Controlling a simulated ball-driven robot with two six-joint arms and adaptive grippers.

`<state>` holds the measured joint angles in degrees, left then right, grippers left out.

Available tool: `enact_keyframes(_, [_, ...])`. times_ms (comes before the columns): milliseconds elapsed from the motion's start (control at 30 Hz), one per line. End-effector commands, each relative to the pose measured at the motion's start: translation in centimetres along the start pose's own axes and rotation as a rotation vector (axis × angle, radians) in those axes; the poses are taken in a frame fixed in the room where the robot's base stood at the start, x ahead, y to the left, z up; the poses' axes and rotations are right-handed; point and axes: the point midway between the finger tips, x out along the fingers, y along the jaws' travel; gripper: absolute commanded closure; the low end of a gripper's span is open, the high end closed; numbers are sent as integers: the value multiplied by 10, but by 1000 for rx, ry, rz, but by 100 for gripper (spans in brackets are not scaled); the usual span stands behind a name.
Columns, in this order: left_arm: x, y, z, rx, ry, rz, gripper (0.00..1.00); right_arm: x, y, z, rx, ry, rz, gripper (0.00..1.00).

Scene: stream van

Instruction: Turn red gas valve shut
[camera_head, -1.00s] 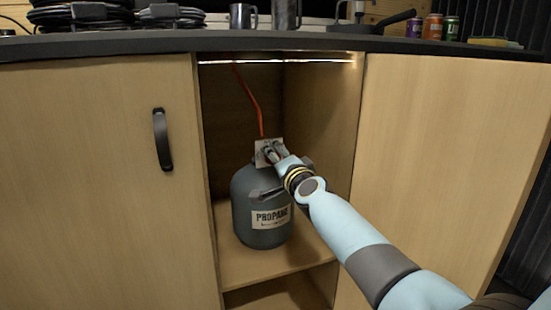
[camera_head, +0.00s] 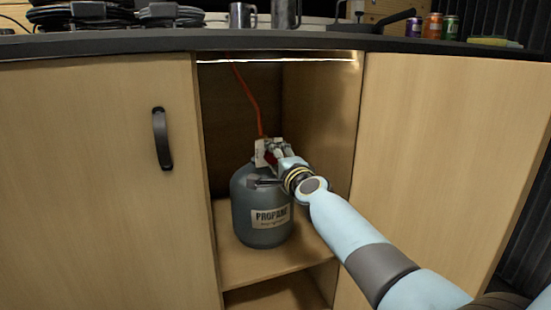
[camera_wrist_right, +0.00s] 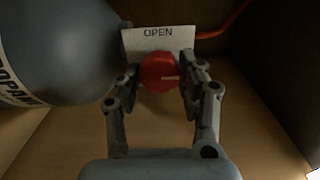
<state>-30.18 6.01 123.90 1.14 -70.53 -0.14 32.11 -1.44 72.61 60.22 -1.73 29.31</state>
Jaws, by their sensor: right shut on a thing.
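The grey propane bottle (camera_head: 258,222) stands upright on the shelf of the open cabinet. In the right wrist view the red gas valve (camera_wrist_right: 158,73) is a round knob with a pale line running roughly sideways, below a white "OPEN" label (camera_wrist_right: 158,38). My right gripper (camera_wrist_right: 158,80) has its fingers on both sides of the knob and is shut on it. In the head view my right gripper (camera_head: 272,152) is at the top of the bottle and hides the valve. My left gripper is in neither view.
A red hose (camera_head: 247,97) runs from the valve up to the cabinet top. The cabinet's side wall (camera_head: 325,140) is close to the right of my arm. A closed door with a black handle (camera_head: 162,138) is on the left. Pans, mugs and cans stand on the counter (camera_head: 300,43).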

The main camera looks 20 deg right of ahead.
Motion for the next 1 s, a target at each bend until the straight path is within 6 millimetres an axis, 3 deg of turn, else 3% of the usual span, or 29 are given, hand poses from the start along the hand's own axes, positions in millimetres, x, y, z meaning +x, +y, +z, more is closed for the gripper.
enact_keyframes(200, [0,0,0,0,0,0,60,-1,2,0,2,0,4,93])
enact_keyframes(233, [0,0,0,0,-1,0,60,-1,2,0,2,0,4,60])
enact_keyframes(400, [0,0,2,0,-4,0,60,-1,2,0,1,0,3,38])
enact_keyframes(867, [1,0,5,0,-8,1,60,0,0,0,-7,0,1,38])
enact_keyframes(1000, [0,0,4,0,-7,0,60,0,0,0,-98,0,0,38])
